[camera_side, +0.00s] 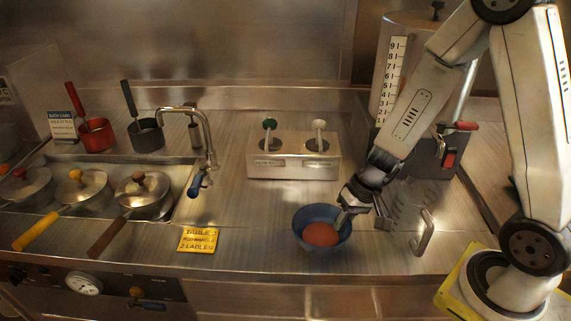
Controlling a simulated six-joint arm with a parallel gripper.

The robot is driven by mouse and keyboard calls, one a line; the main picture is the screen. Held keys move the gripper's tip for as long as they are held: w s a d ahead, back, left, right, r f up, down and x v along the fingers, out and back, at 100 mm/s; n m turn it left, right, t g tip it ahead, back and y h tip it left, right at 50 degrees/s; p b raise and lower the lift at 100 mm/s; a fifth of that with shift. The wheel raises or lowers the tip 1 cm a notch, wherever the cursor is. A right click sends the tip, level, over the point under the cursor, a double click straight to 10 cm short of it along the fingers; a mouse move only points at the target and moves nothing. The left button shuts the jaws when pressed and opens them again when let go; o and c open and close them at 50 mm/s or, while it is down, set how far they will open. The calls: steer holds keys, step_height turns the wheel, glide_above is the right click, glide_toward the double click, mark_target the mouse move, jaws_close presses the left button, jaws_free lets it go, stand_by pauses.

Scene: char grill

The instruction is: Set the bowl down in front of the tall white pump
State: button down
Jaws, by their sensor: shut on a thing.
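A blue bowl (322,214) with an orange-red filling is at the front of the steel counter, right of centre. My gripper (345,217) is shut on the bowl's right rim. The bowl looks upright; I cannot tell whether its base touches the counter. The tall white pump (318,131) stands in the right half of a steel dispenser box (292,168) behind the bowl. A pump with a dark green top (269,126) stands in the left half. The bowl is in front of the white pump, with bare counter between them.
A yellow note (198,240) lies left of the bowl. A faucet (205,140) and lidded pots with long handles (143,193) are further left. A clear measuring jug (412,220) stands close at right. The counter's front edge is near the bowl.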

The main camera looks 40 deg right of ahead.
steer(key=c, duration=1.2)
jaws_free()
steer(key=shift+f, duration=0.15)
steer(key=shift+c, duration=0.2)
steer(key=o, duration=0.4)
steer(key=shift+o, duration=0.2)
steer(key=shift+v, duration=1.2)
steer(key=v, duration=1)
steer(key=shift+a, duration=0.15)
